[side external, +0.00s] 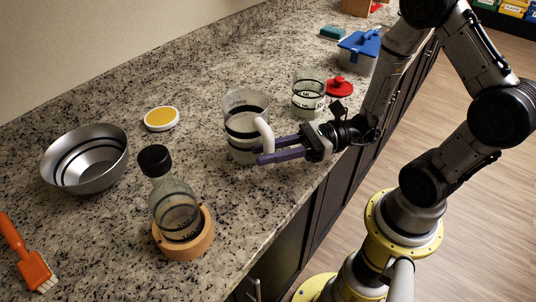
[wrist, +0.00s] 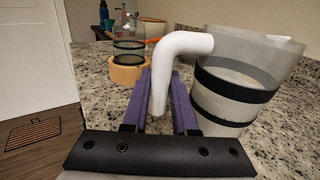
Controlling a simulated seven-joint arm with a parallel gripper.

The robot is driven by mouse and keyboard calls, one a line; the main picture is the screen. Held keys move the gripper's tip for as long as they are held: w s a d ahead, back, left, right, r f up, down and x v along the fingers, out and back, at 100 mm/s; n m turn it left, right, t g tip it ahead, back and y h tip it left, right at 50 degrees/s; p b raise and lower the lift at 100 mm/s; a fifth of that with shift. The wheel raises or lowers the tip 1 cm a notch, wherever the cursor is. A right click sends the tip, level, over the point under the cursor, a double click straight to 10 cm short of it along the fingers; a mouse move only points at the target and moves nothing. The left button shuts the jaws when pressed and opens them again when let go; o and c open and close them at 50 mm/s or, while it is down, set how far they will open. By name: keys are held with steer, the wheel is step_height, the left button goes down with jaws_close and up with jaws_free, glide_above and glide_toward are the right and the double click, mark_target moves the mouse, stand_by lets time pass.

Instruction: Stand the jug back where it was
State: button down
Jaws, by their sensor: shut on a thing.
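The jug (side external: 240,112) is a clear vessel with black bands and a white handle (wrist: 176,62). It stands upright on, or very close to, the granite counter in the side view; I cannot tell whether its base touches. In the wrist view the jug (wrist: 234,88) is at the right, with its handle between my purple fingers. My gripper (side external: 262,156) is shut on the handle from the right side; the fingers also show in the wrist view (wrist: 162,97).
A bottle (side external: 175,205) with a black cap stands in a wooden ring (side external: 198,243) at the front.

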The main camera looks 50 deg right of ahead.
steer(key=shift+f, duration=0.5)
steer(key=shift+f, duration=0.15)
steer(key=c, duration=0.7)
jaws_free()
